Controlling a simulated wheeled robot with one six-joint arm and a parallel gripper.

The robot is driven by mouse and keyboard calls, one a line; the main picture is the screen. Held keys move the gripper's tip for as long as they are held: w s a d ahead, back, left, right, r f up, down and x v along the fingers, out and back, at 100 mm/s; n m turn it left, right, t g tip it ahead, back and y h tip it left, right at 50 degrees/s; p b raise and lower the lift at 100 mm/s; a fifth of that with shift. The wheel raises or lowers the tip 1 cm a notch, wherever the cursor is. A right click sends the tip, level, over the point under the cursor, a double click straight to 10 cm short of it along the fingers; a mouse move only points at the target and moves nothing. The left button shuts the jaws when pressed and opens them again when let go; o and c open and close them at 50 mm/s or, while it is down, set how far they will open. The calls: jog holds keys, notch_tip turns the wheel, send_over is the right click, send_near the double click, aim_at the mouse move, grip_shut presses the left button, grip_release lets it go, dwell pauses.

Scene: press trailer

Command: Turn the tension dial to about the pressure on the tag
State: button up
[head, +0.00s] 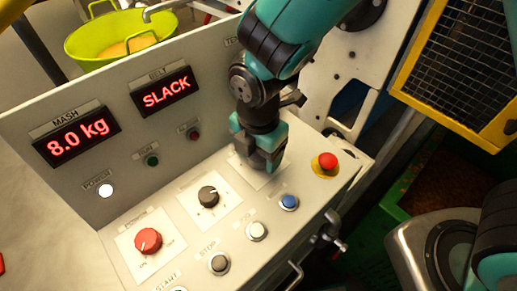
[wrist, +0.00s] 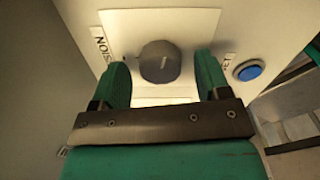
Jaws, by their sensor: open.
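The tension dial (wrist: 160,62) is a dark grey round knob with a thin pale pointer line, standing on a white plate in the wrist view. The pointer line is close to vertical in that view. A label beside it is partly readable as "SION". My gripper (wrist: 161,66) is open, with one green finger on each side of the dial. Whether the fingers touch it I cannot tell. In the head view my gripper (head: 263,158) points down over the right-hand white plate and hides the dial. I cannot make out a pressure tag.
Left of my gripper are a black knob (head: 208,196) and a red power knob (head: 148,240). A blue button (head: 289,202) and a red emergency button (head: 327,162) stand close by on the right. Displays read "8.0 kg" (head: 77,136) and "SLACK" (head: 166,92).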

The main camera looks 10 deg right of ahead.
jog(key=shift+f, duration=0.2)
jog(key=shift+c, duration=0.2)
jog(key=c, duration=0.9)
jog(key=shift+m, duration=0.3)
